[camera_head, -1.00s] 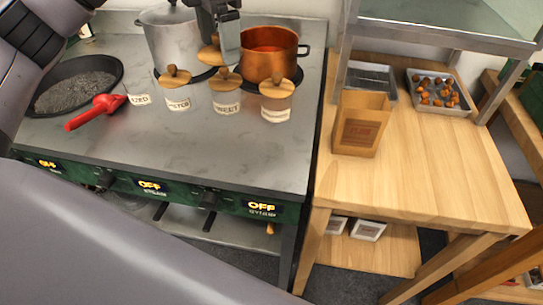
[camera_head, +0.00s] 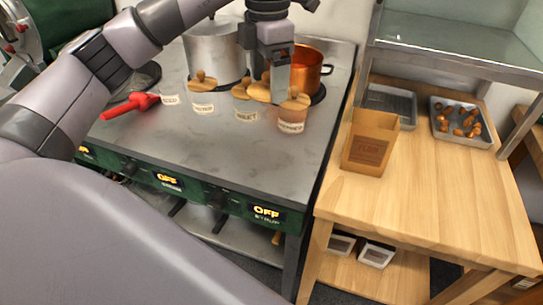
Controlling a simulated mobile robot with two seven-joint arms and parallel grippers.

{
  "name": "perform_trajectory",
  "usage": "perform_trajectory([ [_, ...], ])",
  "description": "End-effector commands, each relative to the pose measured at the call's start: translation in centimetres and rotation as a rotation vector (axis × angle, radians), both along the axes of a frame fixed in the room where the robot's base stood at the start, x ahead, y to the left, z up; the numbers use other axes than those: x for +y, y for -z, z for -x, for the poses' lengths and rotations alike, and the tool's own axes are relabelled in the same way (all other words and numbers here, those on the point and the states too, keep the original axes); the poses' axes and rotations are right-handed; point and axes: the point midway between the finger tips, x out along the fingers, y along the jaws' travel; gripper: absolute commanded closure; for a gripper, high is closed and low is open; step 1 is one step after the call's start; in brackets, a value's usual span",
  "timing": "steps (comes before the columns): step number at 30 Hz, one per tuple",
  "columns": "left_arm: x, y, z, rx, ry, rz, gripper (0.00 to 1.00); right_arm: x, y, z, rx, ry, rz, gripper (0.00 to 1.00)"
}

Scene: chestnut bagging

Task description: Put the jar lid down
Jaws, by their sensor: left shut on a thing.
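My left gripper (camera_head: 277,97) comes down over the back right of the stove, shut on a round wooden jar lid (camera_head: 259,93). The gripper partly hides this lid, and it overlaps the lids behind it, so its height is unclear. Several clear labelled jars stand in a row on the stove. The leftmost jar (camera_head: 170,99) has no lid. The jars to its right wear wooden lids with round knobs, such as the second jar's lid (camera_head: 203,82) and the rightmost lid (camera_head: 294,100). My right gripper is not in view.
A steel pot (camera_head: 213,55) and a copper pot (camera_head: 309,75) stand behind the jars. A red scoop (camera_head: 130,105) lies at left. The stove top (camera_head: 215,145) in front is clear. The wooden table (camera_head: 430,190) holds a paper bag (camera_head: 370,142) and a chestnut tray (camera_head: 440,128).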

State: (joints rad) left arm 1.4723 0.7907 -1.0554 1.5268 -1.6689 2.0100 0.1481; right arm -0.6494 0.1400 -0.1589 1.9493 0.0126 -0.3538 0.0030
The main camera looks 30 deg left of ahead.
Motion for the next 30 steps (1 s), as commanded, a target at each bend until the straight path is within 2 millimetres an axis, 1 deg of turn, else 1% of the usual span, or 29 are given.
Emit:
perform_trajectory([
  [1,-0.1,1.6,0.1,0.005,0.002,0.001,0.45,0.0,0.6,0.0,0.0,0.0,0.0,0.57],
  [10,-0.1,7.7,0.1,0.006,0.002,0.002,0.45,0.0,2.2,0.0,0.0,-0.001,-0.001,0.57],
  [11,0.0,8.3,0.1,0.007,0.001,0.0,0.45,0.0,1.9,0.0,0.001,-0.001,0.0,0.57],
  [12,0.0,9.3,0.1,0.008,0.001,-0.001,0.45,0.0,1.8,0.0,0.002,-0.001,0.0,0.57],
  [15,0.0,11.5,0.1,0.006,0.001,-0.001,0.45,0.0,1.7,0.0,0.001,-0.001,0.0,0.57],
  [18,0.0,13.0,0.1,0.004,0.0,0.0,0.45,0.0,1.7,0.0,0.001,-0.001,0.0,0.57],
  [26,0.0,15.0,0.1,0.002,0.001,0.0,0.45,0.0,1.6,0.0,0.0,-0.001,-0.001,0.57],
  [30,0.0,17.2,0.1,0.005,0.0,-0.001,0.45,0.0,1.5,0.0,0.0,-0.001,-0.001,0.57],
])
